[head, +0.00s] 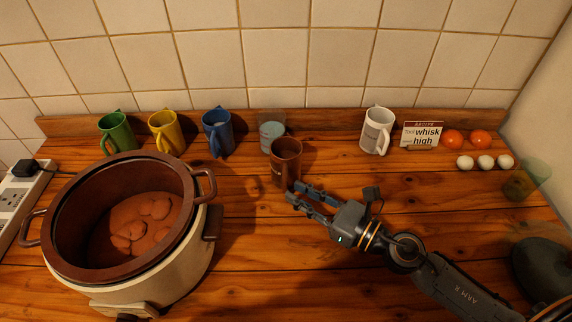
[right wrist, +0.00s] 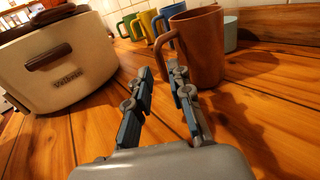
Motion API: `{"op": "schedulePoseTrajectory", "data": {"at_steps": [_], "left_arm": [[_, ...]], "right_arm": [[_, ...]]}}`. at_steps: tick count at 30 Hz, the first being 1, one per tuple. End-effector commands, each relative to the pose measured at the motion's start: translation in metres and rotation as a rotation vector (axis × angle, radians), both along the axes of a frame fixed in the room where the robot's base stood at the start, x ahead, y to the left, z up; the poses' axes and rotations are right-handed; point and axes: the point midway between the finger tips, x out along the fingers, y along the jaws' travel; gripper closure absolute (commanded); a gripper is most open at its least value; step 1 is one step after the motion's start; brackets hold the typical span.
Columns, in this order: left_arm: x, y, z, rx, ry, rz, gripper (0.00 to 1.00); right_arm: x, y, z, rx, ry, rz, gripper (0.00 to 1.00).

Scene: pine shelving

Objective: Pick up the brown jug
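The brown jug (head: 286,158) stands upright on the wooden counter, near the middle of the head view. It also shows large in the right wrist view (right wrist: 203,50), with its handle on the left side. My right gripper (head: 294,193) is just in front of the jug, low over the counter. Its two fingers (right wrist: 160,72) are apart with nothing between them. In the right wrist view the handle is just beyond the fingertips; I cannot tell whether they touch. My left gripper is not in view.
A large cooker (head: 150,285) with a brown pot stands at left. Green (head: 119,130), yellow (head: 166,130) and blue (head: 218,132) mugs line the back. A pale cup (head: 271,131) stands close behind the jug. A white mug (head: 376,131), sign (head: 422,135), tomatoes and eggs are right.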

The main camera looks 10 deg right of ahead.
Motion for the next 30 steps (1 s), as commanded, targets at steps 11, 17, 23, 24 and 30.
{"op": "schedulePoseTrajectory", "data": {"at_steps": [11,17,23,24,30], "left_arm": [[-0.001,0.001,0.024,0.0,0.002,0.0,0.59],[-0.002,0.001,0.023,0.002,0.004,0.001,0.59],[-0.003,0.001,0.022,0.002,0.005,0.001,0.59],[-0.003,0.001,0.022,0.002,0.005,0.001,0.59],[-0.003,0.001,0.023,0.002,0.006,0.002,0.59]], "right_arm": [[0.036,0.028,-0.001,0.0,-0.001,0.0,0.8],[0.036,0.029,-0.003,-0.001,-0.001,0.0,0.8],[0.036,0.028,-0.003,-0.001,-0.001,0.0,1.0],[0.036,0.028,-0.003,-0.001,-0.001,0.0,1.0],[0.036,0.028,-0.001,0.0,-0.004,0.0,1.0]]}}
